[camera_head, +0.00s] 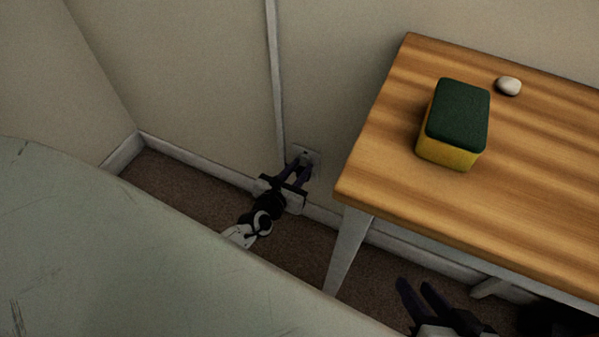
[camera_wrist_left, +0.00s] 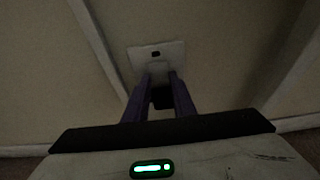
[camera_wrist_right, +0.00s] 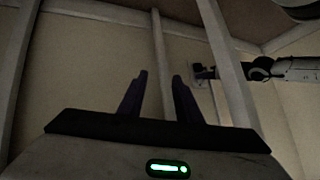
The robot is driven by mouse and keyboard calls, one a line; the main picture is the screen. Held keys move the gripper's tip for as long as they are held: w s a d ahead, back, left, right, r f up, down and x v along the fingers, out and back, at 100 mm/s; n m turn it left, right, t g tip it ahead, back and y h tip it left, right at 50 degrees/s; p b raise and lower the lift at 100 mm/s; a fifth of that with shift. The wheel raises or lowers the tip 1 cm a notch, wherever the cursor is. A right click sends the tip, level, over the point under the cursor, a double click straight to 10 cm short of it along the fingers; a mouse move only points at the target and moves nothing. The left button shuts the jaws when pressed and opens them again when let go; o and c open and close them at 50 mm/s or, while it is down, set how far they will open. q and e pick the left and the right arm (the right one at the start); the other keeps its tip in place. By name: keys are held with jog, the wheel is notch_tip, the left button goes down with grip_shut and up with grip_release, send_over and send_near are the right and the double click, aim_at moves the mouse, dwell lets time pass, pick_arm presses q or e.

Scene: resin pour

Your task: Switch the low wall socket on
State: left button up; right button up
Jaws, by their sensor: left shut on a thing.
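The low wall socket (camera_head: 311,155) is a pale plate on the wall just above the skirting, left of the wooden table. It also shows in the left wrist view (camera_wrist_left: 172,53), with a small dark spot on its upper part. My left gripper (camera_head: 299,166) is at the socket. Its fingers (camera_wrist_left: 160,76) are shut on a small block, pale towards the plate and dark nearer me, which looks like a plug (camera_wrist_left: 162,98). The fingers partly hide it and the lower plate. My right gripper (camera_head: 418,285) is open and empty, low in front of the table.
The wooden table (camera_head: 385,150) stands right of the socket, its pale leg (camera_head: 348,250) close to my left arm. A green-and-yellow sponge (camera_head: 457,120) and a pale stone (camera_head: 508,86) lie on it. A large grey-green surface (camera_head: 120,250) fills the left foreground.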

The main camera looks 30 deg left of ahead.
pick_arm(q)
jog(key=t+b, duration=0.1)
jog(key=b, duration=0.1)
jog(key=f+t+b, duration=0.1)
jog(key=b, duration=0.1)
jog(key=shift+w+a, duration=0.1)
jog(key=shift+r, duration=0.25)
jog(key=o, duration=1.1)
jog(key=shift+c, duration=0.2)
pick_arm(e)
jog(key=a+r, duration=0.1)
jog(key=a+r+y, duration=0.1)
jog(key=r+t+y, duration=0.1)
jog(key=shift+w+a, duration=0.25)
jog(key=shift+a, duration=0.15)
pick_arm(q)
jog(key=shift+s, duration=0.55)
jog(key=s+r+p, duration=0.1)
jog(key=s+p, duration=0.2)
jog(key=s, duration=0.6)
jog(key=shift+d, duration=0.35)
pick_arm(e)
jog(key=f, duration=0.1)
jog(key=d+f+h, duration=0.1)
jog(key=f+g, duration=0.1)
jog(key=shift+s+d, duration=0.2)
jog(key=shift+d, duration=0.1)
